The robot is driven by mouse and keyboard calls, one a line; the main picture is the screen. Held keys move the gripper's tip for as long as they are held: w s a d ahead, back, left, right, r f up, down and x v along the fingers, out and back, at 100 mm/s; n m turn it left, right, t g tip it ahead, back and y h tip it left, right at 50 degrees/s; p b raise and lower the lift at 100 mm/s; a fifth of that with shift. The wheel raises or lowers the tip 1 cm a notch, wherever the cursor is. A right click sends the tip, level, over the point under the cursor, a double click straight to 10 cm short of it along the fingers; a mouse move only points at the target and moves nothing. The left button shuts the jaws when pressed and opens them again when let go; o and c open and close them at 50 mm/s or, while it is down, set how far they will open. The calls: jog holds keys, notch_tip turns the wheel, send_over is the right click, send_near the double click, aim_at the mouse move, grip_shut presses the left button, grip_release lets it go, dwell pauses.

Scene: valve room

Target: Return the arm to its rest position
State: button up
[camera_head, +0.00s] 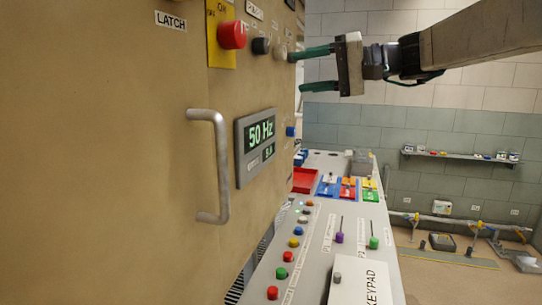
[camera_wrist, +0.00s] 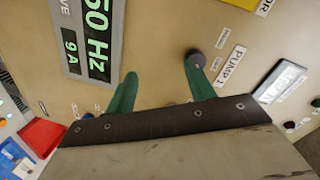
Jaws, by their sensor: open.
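My gripper (camera_head: 304,70) is at the upper middle of the head view, its two green fingers spread apart and pointing left at the tan cabinet front (camera_head: 160,120). Nothing is between the fingers. In the wrist view my gripper (camera_wrist: 160,80) also shows open, with the cabinet face behind it. The right finger overlaps a dark round knob (camera_wrist: 196,58) beside the "PUMP 1" label in that view. I cannot tell whether it touches the knob. My arm (camera_head: 470,40) reaches in from the upper right.
The cabinet carries a red button (camera_head: 232,35), a handle (camera_head: 221,165) and a "50 Hz" display (camera_head: 256,146). Below is a console (camera_head: 325,225) with buttons, levers and a keypad (camera_head: 358,284). A shelf (camera_head: 460,157) hangs on the back wall. Space right of the console looks open.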

jog(key=s+d+f+m+g+h, duration=0.1)
jog(key=s+d+f+g+h, duration=0.2)
jog(key=s+f, duration=0.55)
jog(key=s+d+f+m+g+h, duration=0.1)
jog(key=s+d+f+h, duration=0.35)
jog(key=f, duration=0.75)
jog(key=s+d+f+h, duration=0.4)
jog(key=s+d+f, duration=0.1)
jog(key=s, duration=0.4)
jog(key=s+d+f+h, duration=0.4)
jog(key=s+d+f, duration=0.1)
jog(key=s, duration=0.5)
jog(key=shift+s+f, duration=0.2)
jog(key=shift+f, duration=0.55)
